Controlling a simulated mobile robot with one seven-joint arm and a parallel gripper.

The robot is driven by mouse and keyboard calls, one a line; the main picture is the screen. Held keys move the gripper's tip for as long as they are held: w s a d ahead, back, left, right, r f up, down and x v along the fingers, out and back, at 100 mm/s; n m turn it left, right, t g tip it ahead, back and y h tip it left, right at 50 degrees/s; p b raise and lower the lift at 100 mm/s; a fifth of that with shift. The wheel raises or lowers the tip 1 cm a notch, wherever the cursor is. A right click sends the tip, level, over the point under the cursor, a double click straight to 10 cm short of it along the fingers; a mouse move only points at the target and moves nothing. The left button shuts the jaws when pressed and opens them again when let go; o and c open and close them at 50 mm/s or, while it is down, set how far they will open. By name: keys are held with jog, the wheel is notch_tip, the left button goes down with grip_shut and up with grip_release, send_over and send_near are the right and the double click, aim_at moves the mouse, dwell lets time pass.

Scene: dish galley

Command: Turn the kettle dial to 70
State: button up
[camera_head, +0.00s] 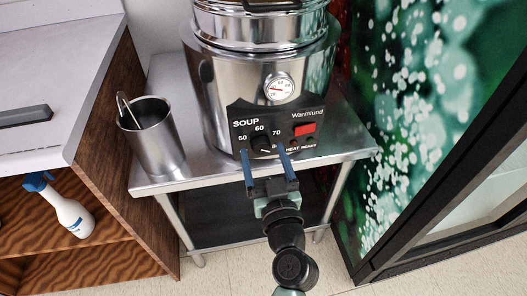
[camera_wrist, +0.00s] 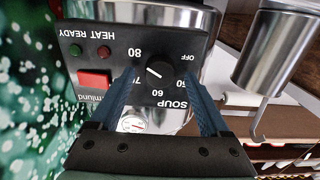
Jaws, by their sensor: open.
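The steel soup kettle (camera_head: 222,88) stands on a steel table and has a black control panel (camera_head: 300,119). Its round black dial (camera_wrist: 161,74) is ringed by the marks OFF, 50, 60, 70 and 80. The wrist view shows the panel upside down. A short white line on the dial seems to lean towards the 80 side; the exact setting is hard to read. My gripper (camera_head: 262,153) is open in front of the panel, one blue finger on either side of the dial. In the wrist view, my gripper (camera_wrist: 163,84) shows a gap around the dial, with no clear contact.
A red switch (camera_head: 304,129) and the HEAT and READY lamps sit right of the dial. A thermometer gauge (camera_head: 279,88) is above it. A steel cup (camera_head: 152,137) with a utensil stands left on the table (camera_head: 200,176). A patterned green wall panel (camera_head: 410,90) is close on the right.

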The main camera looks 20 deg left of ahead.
jog(key=shift+w+a, duration=0.2)
jog(key=shift+w, duration=0.05)
grip_shut()
dwell(0.3)
jog(key=shift+m, duration=0.3)
